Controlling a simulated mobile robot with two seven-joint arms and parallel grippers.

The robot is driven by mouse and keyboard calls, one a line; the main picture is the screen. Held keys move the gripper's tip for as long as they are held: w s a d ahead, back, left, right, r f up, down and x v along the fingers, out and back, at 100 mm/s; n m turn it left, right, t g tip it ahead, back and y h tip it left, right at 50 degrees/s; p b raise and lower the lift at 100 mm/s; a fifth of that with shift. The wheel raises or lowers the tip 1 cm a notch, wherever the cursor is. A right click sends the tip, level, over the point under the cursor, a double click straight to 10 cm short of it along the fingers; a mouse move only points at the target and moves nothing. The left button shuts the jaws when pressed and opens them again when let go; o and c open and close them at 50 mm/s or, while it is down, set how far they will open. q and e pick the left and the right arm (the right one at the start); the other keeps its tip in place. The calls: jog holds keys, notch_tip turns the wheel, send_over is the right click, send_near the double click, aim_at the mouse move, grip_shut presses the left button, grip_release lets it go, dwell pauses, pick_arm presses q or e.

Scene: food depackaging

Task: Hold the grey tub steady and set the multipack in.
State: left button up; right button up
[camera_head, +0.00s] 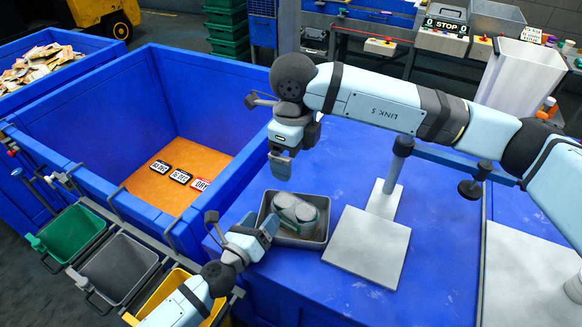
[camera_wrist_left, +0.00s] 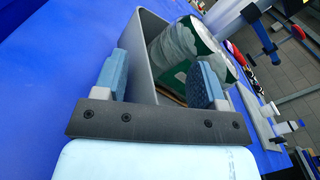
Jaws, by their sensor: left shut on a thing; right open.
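The grey tub (camera_head: 322,232) stands on the blue table, and its wall (camera_wrist_left: 143,62) rises between my left fingers in the left wrist view. My left gripper (camera_head: 264,230) is shut on the tub's left side; its two blue-grey pads also show in the left wrist view (camera_wrist_left: 160,82). The multipack (camera_head: 296,211), round grey-topped containers with green and white sides, sits inside the tub; it also shows in the left wrist view (camera_wrist_left: 186,52). Its base is mostly hidden by the tub wall. My right gripper (camera_head: 281,165) is open and empty, above and apart from the multipack.
A white plate with a post (camera_head: 365,250) stands right of the tub. A large blue bin (camera_head: 95,118) at left holds several labelled blocks on an orange floor. Green (camera_head: 70,236), grey (camera_head: 118,268) and yellow (camera_head: 160,295) bins hang along its near side. Table in front is clear.

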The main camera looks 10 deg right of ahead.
pick_arm(q)
jog(key=shift+s+d+f, duration=0.3)
jog(key=shift+s+d, duration=0.15)
pick_arm(e)
jog(key=shift+r, duration=0.15)
pick_arm(q)
jog(key=o, duration=0.8)
jog(key=shift+o, duration=1.2)
jog(key=shift+d, duration=0.1)
jog(key=shift+d+r, duration=0.1)
jog(key=shift+w, duration=0.1)
pick_arm(e)
jog(key=shift+d, duration=0.3)
pick_arm(q)
jog(key=shift+a+r, duration=0.1)
jog(key=shift+a, duration=0.1)
pick_arm(e)
jog(key=shift+a, duration=0.1)
